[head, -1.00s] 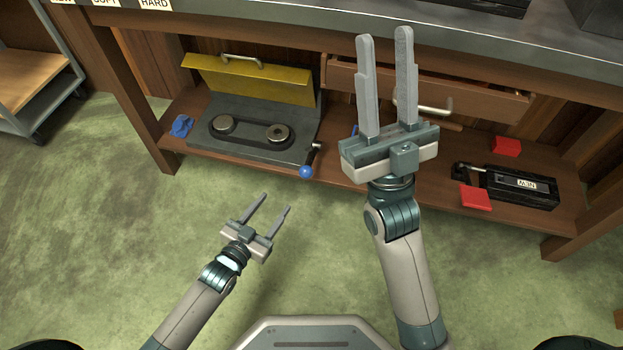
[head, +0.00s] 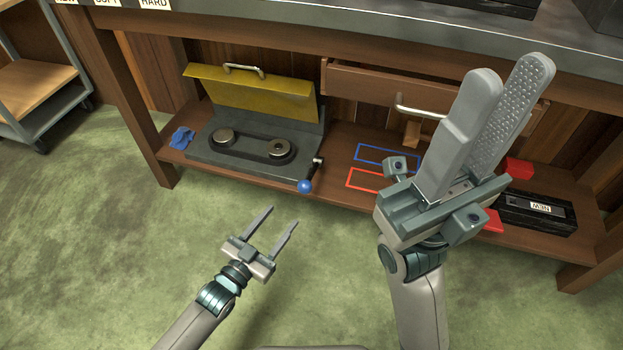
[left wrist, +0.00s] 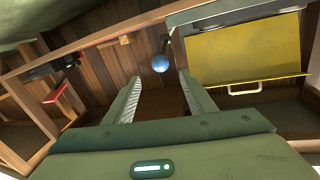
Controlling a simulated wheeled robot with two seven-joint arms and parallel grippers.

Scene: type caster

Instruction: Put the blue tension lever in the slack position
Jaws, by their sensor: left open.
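The blue tension lever has a round blue knob (head: 305,186) on a short dark arm at the right front corner of the grey machine (head: 200,158) on the low shelf. The knob hangs at the shelf's front edge. My left gripper (head: 283,215) is open and empty, below and slightly left of the knob in the head view, apart from it. In the left wrist view the blue knob (left wrist: 160,63) shows between and beyond the open fingers. My right gripper (head: 512,75) is open and empty, raised in front of the shelf's right part.
The machine's yellow cover (head: 250,95) stands open. A blue cloth (head: 182,137) lies left of it. Blue and red outlines mark the shelf, with a black cassette (head: 537,211) and red blocks at right. A drawer (head: 365,90) is above. The floor in front is clear.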

